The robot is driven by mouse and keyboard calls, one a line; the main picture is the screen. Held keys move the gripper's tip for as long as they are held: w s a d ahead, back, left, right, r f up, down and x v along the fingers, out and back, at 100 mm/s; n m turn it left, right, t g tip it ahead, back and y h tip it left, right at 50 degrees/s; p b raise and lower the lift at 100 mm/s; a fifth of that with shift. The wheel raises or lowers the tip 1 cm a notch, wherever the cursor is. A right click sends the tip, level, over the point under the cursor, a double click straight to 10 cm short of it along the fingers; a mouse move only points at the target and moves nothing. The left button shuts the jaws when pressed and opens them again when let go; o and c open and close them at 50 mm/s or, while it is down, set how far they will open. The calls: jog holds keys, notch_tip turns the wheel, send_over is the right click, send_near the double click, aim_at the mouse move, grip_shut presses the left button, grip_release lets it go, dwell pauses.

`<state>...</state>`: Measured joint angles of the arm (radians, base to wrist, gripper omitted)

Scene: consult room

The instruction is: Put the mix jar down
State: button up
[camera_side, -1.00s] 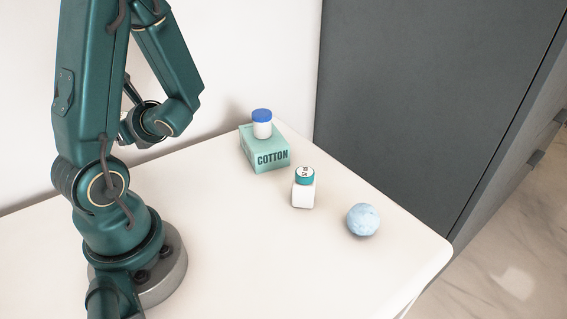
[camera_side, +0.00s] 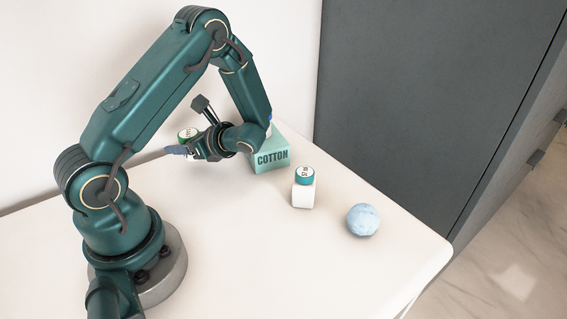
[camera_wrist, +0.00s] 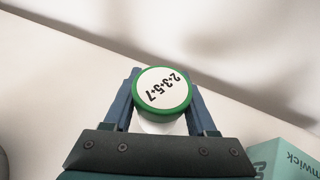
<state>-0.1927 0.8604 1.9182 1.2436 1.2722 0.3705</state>
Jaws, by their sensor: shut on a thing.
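The mix jar is a white jar with a green-rimmed white lid (camera_wrist: 163,88) marked "2+3+5+7". In the wrist view it sits between the two blue fingers of my gripper (camera_wrist: 162,104), which is shut on it. In the side view the green lid (camera_side: 188,133) shows behind my gripper (camera_side: 178,150), near the table's back edge by the wall. My wrist and fingers hide the jar's lower body there, so I cannot tell how high its base is above the table.
A mint COTTON box (camera_side: 272,158) stands just right of my wrist; a blue-lidded jar on it is mostly hidden by my arm. A white bottle with a teal cap (camera_side: 304,187) and a pale blue ball (camera_side: 362,219) stand further right. The table's front middle (camera_side: 250,250) is clear.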

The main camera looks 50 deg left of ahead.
aim_at(189, 166)
jog(key=shift+f, duration=1.95)
jog(key=shift+f, duration=0.1)
jog(key=o, duration=1.4)
jog(key=shift+c, duration=0.2)
jog(key=v, duration=1.2)
jog(key=s+d+r+n+t+h, duration=0.2)
jog(key=d+r+n+t+h, duration=0.3)
jog(key=d+n+h, duration=0.1)
jog(key=s+d+r+n+t+h, duration=0.2)
jog(key=d+r+n+t+h, duration=0.3)
jog(key=d, duration=0.4)
jog(key=shift+s+d+r+n+t+h, duration=0.35)
jog(key=shift+r+n+h, duration=0.35)
jog(key=shift+n, duration=0.5)
